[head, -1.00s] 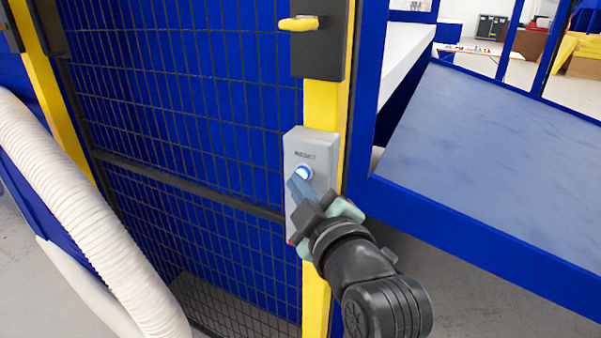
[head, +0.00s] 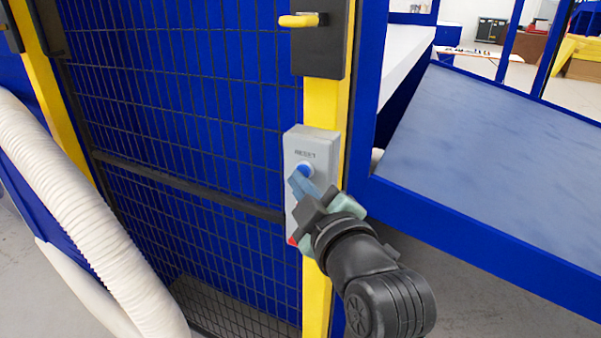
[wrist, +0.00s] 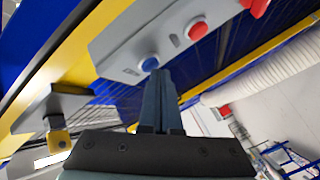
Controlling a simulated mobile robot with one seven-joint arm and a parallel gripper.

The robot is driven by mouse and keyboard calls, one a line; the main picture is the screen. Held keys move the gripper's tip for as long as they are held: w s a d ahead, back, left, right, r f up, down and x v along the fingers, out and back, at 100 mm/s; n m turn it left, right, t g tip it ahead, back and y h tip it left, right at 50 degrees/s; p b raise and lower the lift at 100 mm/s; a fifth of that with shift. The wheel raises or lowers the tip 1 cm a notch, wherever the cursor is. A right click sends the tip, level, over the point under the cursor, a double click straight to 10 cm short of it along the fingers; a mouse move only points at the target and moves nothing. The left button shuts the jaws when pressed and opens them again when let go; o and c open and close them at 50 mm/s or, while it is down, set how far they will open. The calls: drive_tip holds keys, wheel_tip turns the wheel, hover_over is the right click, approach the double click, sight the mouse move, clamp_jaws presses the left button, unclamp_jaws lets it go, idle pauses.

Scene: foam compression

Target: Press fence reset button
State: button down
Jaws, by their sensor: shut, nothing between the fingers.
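The blue reset button (head: 305,169) sits below the word RESET on a grey control box (head: 312,143), which is fixed to the yellow fence post (head: 318,293). My gripper (head: 297,178) is shut and empty, its blue fingertips just below and in front of the button in the head view. In the wrist view the gripper (wrist: 160,78) points up at the box, and its tips are close to the blue button (wrist: 150,64). I cannot tell whether they touch it. A red button (wrist: 198,30) on the same box shows beside the blue one.
A black latch box with a yellow handle (head: 299,20) is above the control box. Blue mesh fence panels (head: 200,120) stand to the left, with a thick white hose (head: 85,215) in front. A blue-framed sloping surface (head: 490,165) is on the right.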

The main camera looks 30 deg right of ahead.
drive_tip(key=shift+s+a, duration=0.1)
drive_tip(key=shift+a, duration=0.05)
drive_tip(key=shift+s+a, duration=0.95)
drive_tip(key=shift+a, duration=0.25)
drive_tip(key=shift+s+a, duration=0.9)
drive_tip(key=shift+a, duration=0.25)
drive_tip(key=s+a+r+m+t, duration=0.3)
drive_tip(key=a+r, duration=0.1)
drive_tip(key=r, duration=0.5)
drive_tip(key=s+a+r+m+t+y, duration=0.1)
drive_tip(key=s+a+r+m+t, duration=0.1)
drive_tip(key=a+r, duration=0.3)
drive_tip(key=s+a+r+m+t, duration=0.3)
drive_tip(key=s+a+r+t, duration=0.1)
drive_tip(key=r, duration=1)
drive_tip(key=shift+s+a+m+t+y, duration=0.3)
drive_tip(key=shift+a+t+y, duration=0.1)
drive_tip(key=shift+a+t, duration=0.3)
drive_tip(key=shift+r, duration=0.1)
